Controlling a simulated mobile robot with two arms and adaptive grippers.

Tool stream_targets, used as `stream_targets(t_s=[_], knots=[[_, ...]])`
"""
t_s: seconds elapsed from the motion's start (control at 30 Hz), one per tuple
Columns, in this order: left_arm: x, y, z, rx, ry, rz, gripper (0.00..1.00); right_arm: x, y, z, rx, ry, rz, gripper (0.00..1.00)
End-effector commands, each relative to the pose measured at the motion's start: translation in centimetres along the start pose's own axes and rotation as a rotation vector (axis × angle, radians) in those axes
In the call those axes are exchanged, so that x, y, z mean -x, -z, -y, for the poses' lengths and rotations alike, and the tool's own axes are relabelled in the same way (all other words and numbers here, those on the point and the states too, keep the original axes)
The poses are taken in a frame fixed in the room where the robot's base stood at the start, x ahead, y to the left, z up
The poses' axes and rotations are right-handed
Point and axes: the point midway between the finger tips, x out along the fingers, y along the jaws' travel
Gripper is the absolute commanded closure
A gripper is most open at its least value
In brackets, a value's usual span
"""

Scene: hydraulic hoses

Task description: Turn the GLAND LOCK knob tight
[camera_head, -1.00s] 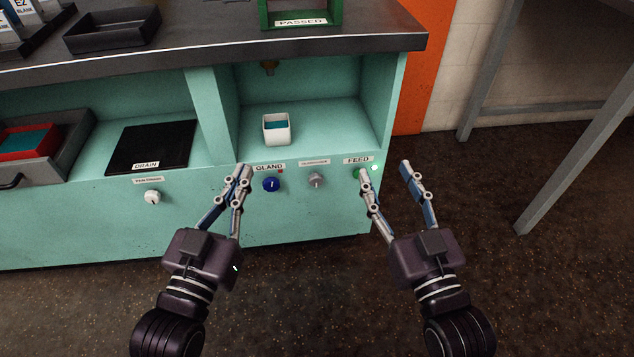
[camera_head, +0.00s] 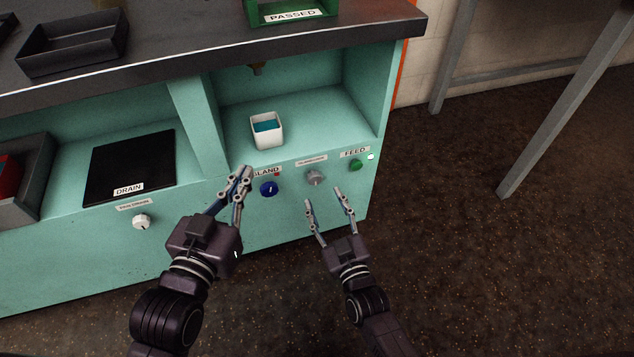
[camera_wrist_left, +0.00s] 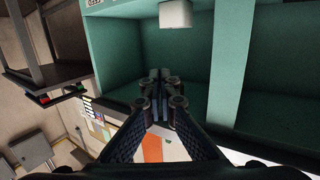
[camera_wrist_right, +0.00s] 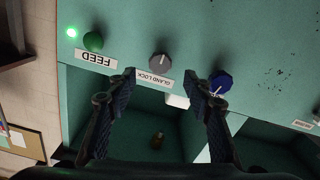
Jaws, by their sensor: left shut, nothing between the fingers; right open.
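The GLAND LOCK knob (camera_head: 315,177) is a grey round knob with a pale pointer line on the teal front panel. In the right wrist view the knob (camera_wrist_right: 160,63) shows upside down above its label (camera_wrist_right: 154,79). My right gripper (camera_head: 323,196) is open, with its fingers pointing at the panel just below the knob. In the right wrist view the fingertips (camera_wrist_right: 164,84) are spread to either side of the label, apart from the knob. My left gripper (camera_head: 240,173) is shut and empty, left of the blue knob. Its closed fingers also show in the left wrist view (camera_wrist_left: 160,80).
A blue GLAND knob (camera_head: 268,188) sits left of the grey one, and a green FEED button (camera_head: 356,165) with a lit lamp (camera_head: 371,156) sits right. A white cup (camera_head: 266,130) stands in the recess above. A white drain knob (camera_head: 141,222) is further left.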

Motion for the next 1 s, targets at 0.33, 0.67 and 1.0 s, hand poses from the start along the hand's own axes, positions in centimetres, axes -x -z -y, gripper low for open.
stream_targets(t_s=[0.33, 0.67, 1.0], knots=[[0.5, 6.6, -0.8, 0.007, -0.018, -0.315, 1.00, -4.3, -0.1, 0.0, -0.001, 0.000, -0.001, 0.53], [1.9, 10.5, -1.3, 0.013, -0.028, -0.499, 1.00, -6.4, -0.1, 0.0, -0.001, 0.001, 0.001, 0.53], [2.1, 10.9, -1.3, 0.013, -0.029, -0.517, 1.00, -6.6, 0.0, 0.0, -0.001, 0.001, 0.002, 0.53]])
